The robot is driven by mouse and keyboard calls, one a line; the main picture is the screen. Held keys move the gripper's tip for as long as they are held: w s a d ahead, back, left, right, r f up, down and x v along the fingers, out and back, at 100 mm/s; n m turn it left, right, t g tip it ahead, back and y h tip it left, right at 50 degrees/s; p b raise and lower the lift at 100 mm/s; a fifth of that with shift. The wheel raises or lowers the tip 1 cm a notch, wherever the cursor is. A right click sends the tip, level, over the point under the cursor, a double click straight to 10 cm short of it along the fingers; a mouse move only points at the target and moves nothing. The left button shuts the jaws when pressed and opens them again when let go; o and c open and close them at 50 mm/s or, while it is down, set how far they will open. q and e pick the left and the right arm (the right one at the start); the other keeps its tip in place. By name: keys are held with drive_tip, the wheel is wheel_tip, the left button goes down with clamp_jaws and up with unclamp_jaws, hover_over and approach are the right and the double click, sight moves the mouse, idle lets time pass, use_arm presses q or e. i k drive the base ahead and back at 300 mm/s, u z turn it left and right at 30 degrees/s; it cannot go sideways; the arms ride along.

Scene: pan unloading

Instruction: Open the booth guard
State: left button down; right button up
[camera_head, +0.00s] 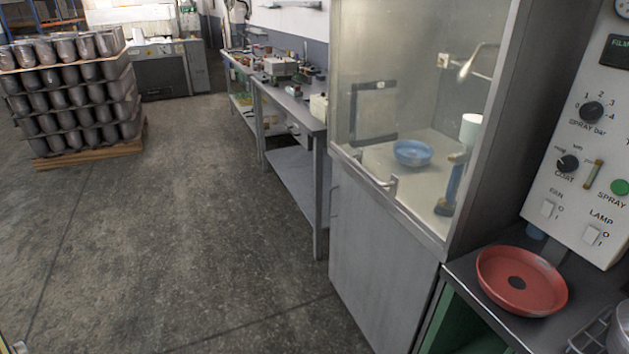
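The booth guard (372,60) is a clear pane across the front of the grey spray booth (385,240). It looks down and closed, with its lower edge along the booth's sill. A small metal bar handle (391,183) sits near that lower edge. Through the pane I see a blue bowl (412,152), a blue stand with a white cup (471,128) and a spray nozzle (466,70).
A control panel (560,205) with knobs and switches stands right of the booth. A red pan (521,282) lies on the dark counter below it. Workbenches (292,100) run back along the wall. Stacked pans on a pallet (90,155) stand far left; the floor between is clear.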

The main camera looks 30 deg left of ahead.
sight(391, 191)
drive_tip(key=u, duration=0.15)
drive_tip(key=k, duration=0.65)
drive_tip(key=u, duration=1.6)
drive_tip(key=i, duration=1.75)
drive_tip(key=z, duration=1.05)
drive_tip(key=i, duration=0.9)
drive_tip(key=z, duration=0.75)
